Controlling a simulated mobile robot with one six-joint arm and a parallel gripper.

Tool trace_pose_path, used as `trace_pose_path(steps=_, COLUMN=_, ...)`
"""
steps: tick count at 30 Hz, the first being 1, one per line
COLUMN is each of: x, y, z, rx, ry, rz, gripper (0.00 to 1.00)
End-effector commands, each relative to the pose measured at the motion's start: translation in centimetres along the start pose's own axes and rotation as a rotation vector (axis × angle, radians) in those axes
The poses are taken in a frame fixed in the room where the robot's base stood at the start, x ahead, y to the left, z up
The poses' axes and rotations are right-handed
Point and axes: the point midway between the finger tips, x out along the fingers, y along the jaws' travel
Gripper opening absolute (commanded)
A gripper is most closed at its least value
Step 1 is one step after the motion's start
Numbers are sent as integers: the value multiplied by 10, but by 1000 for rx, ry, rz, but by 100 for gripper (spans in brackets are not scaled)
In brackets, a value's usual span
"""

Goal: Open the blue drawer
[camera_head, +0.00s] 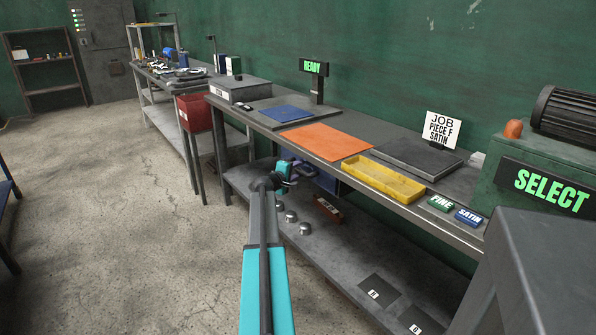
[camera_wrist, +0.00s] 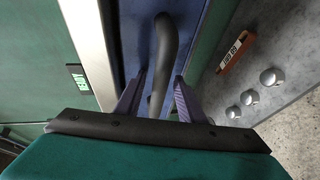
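The blue drawer (camera_head: 326,182) is under the bench top in the head view, partly hidden by my arm and gripper. In the wrist view its blue front (camera_wrist: 133,40) fills the upper middle, and it looks shut. A dark curved handle (camera_wrist: 163,50) stands out from the front. My gripper (camera_wrist: 160,76) is open, with its two purple-grey fingers on either side of the handle's lower part. A gap shows between the fingers and the handle. In the head view my gripper (camera_head: 287,171) is at the bench's front edge, just left of the drawer.
The bench top (camera_head: 340,165) above holds an orange mat (camera_head: 326,141) and a yellow tray (camera_head: 384,180). On the lower shelf (camera_head: 345,250) are a brown labelled block (camera_head: 328,208) and three metal knobs (camera_head: 290,216). The floor at left (camera_head: 110,220) is clear.

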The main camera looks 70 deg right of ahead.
Motion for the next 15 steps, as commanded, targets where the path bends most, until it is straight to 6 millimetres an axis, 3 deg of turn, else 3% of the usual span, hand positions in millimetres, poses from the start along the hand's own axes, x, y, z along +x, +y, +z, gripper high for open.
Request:
trace_pose_path(steps=5, x=0, y=0, z=0, rx=0, ry=0, rz=0, gripper=36)
trace_pose_path(steps=11, x=0, y=0, z=0, rx=0, ry=0, rz=0, gripper=4)
trace_pose_path(steps=15, x=0, y=0, z=0, rx=0, ry=0, rz=0, gripper=0)
